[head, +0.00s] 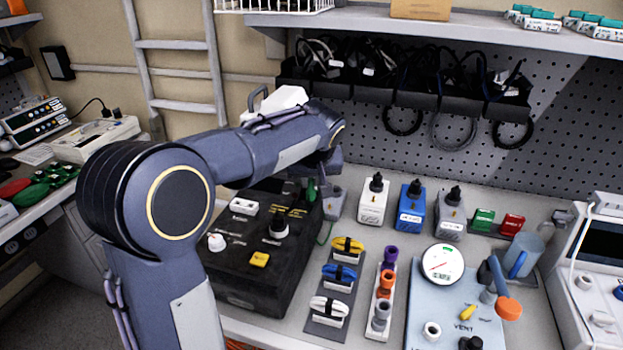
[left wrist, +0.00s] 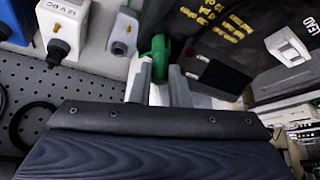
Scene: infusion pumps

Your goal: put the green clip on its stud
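The green clip (head: 311,190) is at the back right edge of the black box (head: 245,283), partly hidden by my left arm in the head view. In the left wrist view the green clip (left wrist: 158,56) is between the two grey fingers of my left gripper (left wrist: 160,82), which look closed on it. A green lead (head: 326,233) hangs down beside the box. A small grey block (head: 334,203) stands close to the clip; it also shows in the left wrist view (left wrist: 124,38). I cannot clearly pick out the stud. My right gripper is not in view.
White (head: 373,205), blue (head: 410,212) and grey (head: 450,216) adapter blocks stand to the right. In front are a rack of tied cables (head: 325,322), a strip of coloured sockets (head: 376,333) and a light blue panel with a gauge (head: 442,264). A pegboard (head: 560,150) rises behind.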

